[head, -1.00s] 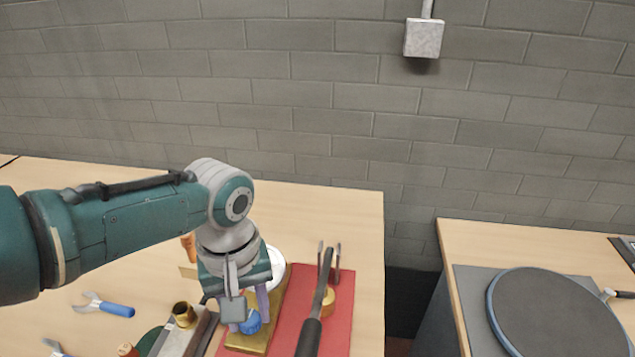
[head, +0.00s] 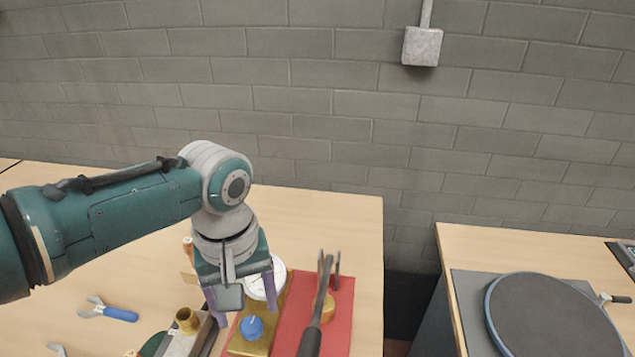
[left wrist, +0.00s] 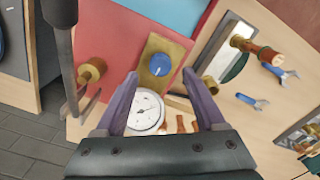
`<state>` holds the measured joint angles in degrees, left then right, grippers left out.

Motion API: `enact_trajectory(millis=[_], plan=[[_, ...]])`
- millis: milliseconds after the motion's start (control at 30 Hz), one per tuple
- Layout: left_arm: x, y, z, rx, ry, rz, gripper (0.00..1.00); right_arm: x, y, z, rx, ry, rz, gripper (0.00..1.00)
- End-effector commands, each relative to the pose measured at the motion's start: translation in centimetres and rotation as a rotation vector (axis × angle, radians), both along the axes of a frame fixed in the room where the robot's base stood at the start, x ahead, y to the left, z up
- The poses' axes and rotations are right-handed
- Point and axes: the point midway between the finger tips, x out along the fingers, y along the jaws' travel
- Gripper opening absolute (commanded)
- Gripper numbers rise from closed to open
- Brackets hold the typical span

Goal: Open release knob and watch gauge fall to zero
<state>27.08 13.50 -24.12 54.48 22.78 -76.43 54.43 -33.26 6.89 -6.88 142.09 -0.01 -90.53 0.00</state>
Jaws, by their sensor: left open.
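The blue release knob (head: 251,327) sits on a brass block (head: 274,322) on the table. In the left wrist view the knob (left wrist: 161,64) shows between and beyond my fingers. The round white gauge (head: 264,284) stands behind the knob, partly hidden by my gripper; its dial (left wrist: 146,110) shows in the left wrist view, but the needle is too small to read surely. My left gripper (head: 242,300) is open, with its purple fingers apart and nothing between them. It is above the block, apart from the knob. My right gripper is not in view.
A red mat (head: 338,318) lies right of the block, with a long dark-handled tool (head: 314,325) over it. A brass fitting (head: 187,320) stands at left. A blue-handled tool (head: 119,314) lies on the table. A round dark plate (head: 553,318) is on the right table.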

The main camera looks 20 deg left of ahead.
Motion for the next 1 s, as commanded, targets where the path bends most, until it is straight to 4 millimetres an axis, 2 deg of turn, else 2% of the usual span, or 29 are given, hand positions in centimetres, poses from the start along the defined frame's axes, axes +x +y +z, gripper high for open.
enact_trajectory(millis=[33, 100, 333, 467, 900, 1000], plan=[[0.0, 0.0, 1.5, 0.000, -0.003, 0.000, 0.72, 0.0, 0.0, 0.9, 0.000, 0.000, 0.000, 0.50], [0.1, 0.1, 2.7, 0.001, -0.004, -0.001, 0.72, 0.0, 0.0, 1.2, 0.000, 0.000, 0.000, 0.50], [0.0, 0.0, 5.6, 0.000, -0.001, 0.001, 0.72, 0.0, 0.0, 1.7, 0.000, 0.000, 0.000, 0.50], [0.0, 0.1, 6.2, 0.001, 0.000, 0.000, 0.72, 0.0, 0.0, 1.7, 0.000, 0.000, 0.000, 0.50], [-0.1, 0.0, 6.2, 0.001, 0.000, -0.002, 0.72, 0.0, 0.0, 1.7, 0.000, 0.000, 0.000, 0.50], [-0.7, -0.5, 5.9, -0.004, -0.007, -0.046, 0.72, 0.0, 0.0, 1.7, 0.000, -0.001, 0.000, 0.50]])
